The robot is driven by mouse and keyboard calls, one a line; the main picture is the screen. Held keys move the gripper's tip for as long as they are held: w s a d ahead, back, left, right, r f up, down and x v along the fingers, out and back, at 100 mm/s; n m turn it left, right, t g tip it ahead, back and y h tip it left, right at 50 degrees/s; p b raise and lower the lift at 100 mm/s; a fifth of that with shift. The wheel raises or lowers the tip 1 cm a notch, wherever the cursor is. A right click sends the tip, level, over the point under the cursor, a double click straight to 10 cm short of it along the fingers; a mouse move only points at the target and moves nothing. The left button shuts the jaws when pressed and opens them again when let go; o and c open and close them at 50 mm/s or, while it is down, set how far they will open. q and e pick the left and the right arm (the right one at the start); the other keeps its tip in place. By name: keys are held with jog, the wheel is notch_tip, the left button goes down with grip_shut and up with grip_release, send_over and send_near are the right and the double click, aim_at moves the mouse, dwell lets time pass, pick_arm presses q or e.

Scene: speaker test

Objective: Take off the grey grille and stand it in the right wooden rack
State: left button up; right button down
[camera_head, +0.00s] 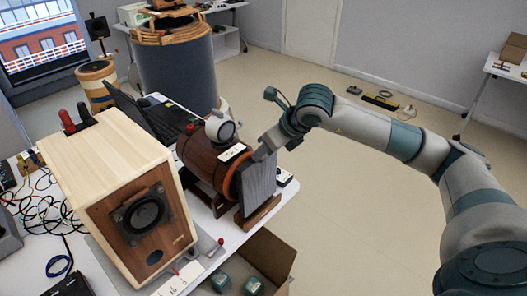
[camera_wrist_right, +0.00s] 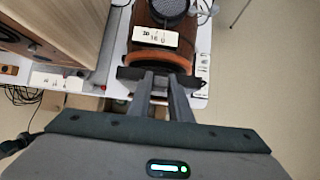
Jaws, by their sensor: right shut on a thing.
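The grey grille (camera_head: 258,182) is a dark grey rectangular panel. It is upright, just in front of the orange-rimmed end of a brown barrel-shaped speaker (camera_head: 197,147). My right gripper (camera_head: 264,153) is shut on the grille's top edge. The wrist view shows the fingers (camera_wrist_right: 160,84) on that edge, with the grille (camera_wrist_right: 130,73) as a thin dark bar. A brown wooden rack (camera_head: 262,214) is at the grille's lower edge; I cannot tell whether the grille rests in it. My left gripper is out of view.
A large pale wooden speaker box (camera_head: 105,165) stands left on the white table (camera_head: 225,228). An open cardboard box (camera_head: 272,250) with green-grey blocks is below the table's front edge. A laptop (camera_head: 150,115) and a blue-grey drum (camera_head: 180,75) are behind.

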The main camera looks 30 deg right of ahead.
jog(key=shift+d+f, duration=0.15)
jog(key=shift+f, duration=0.05)
dwell(0.4)
